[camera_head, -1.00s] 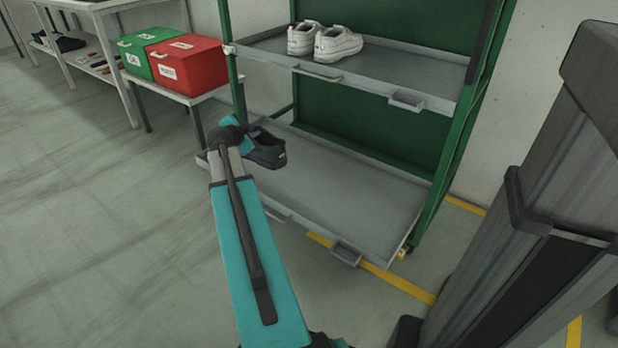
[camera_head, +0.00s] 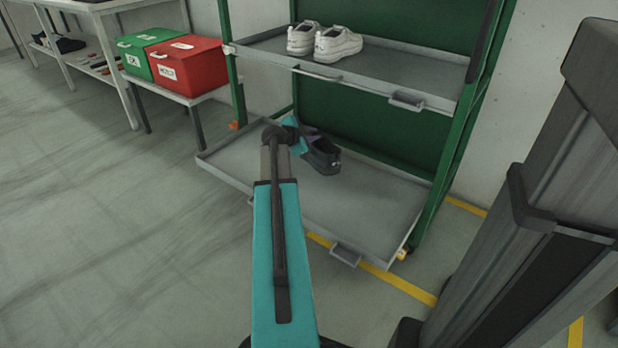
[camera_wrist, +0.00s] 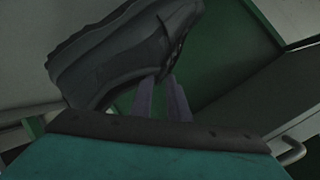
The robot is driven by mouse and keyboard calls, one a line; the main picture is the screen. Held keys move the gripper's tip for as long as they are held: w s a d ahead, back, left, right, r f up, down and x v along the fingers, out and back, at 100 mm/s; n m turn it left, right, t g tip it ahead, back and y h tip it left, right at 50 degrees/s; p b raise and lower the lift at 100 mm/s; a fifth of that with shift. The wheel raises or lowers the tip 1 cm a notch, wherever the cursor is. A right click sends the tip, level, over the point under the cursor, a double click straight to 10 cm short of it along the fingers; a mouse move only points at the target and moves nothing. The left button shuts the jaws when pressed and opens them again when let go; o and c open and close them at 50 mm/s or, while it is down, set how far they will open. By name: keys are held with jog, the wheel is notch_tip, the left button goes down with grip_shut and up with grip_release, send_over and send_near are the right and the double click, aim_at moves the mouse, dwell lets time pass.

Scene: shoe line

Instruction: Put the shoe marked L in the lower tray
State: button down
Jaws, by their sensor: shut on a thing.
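A black shoe (camera_head: 322,154) is held by my gripper (camera_head: 302,140) over the lower tray (camera_head: 372,215) of the green rack in the head view. The gripper's fingers are mostly hidden there behind my wrist. In the wrist view the dark shoe (camera_wrist: 125,45) fills the upper left, and my gripper's two fingers (camera_wrist: 160,98) reach up to its side. I cannot tell whether the shoe touches the tray. A small pale mark shows on the shoe, too small to read. The lower tray is otherwise empty where it can be seen.
A pair of white shoes (camera_head: 325,43) stands on the upper tray (camera_head: 385,75), above the lower one. A green box (camera_head: 146,56) and a red box (camera_head: 188,65) sit on a bench to the left. Yellow lines mark the floor at right.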

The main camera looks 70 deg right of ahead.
aim_at(309, 157)
jog(key=shift+f+b, duration=0.8)
jog(key=shift+f, duration=1.65)
jog(key=shift+f+b, duration=0.9)
jog(key=shift+f, duration=1.6)
jog(key=c, duration=1.6)
grip_release()
jog(key=shift+f, duration=0.1)
jog(key=shift+a, duration=0.2)
